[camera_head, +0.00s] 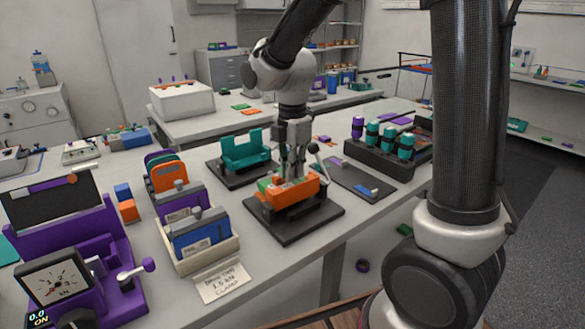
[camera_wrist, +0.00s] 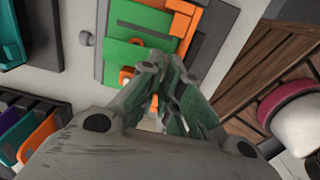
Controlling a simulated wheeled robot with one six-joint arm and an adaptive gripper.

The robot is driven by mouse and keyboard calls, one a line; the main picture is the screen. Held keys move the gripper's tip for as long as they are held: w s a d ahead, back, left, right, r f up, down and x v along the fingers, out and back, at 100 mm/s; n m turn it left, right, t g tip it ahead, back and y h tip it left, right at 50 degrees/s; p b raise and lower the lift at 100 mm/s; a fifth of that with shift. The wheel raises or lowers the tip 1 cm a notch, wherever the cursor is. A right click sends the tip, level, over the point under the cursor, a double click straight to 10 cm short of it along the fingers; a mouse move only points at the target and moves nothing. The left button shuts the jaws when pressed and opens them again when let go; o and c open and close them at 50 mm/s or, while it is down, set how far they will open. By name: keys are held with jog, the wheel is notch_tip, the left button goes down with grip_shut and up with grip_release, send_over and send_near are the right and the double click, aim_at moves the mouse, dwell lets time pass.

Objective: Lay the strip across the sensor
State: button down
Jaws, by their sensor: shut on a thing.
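My gripper (camera_head: 291,176) points down over an orange fixture (camera_head: 311,190) on a black base plate (camera_head: 318,225) in the head view. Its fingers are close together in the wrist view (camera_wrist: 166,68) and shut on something. The fingers hide what they hold, so I cannot tell whether it is the strip. A small green part (camera_head: 264,185) shows left of the fingers. In the wrist view, green (camera_wrist: 130,57) and orange (camera_wrist: 180,25) surfaces lie beyond the fingertips. I cannot pick out the strip or the sensor for certain.
A teal fixture (camera_head: 245,150) stands behind on its own plate. A card rack (camera_head: 208,260) and a purple press with a dial (camera_head: 57,282) are to the left. A dark mat (camera_head: 350,180) and a rack of teal and purple cylinders (camera_head: 375,158) are to the right. The table edge is near.

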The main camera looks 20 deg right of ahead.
jog(key=shift+f, duration=0.55)
jog(key=shift+f, duration=0.3)
dwell(0.3)
jog(key=c, duration=1.5)
grip_release()
jog(key=shift+c, duration=0.2)
notch_tip(320, 180, up, 12)
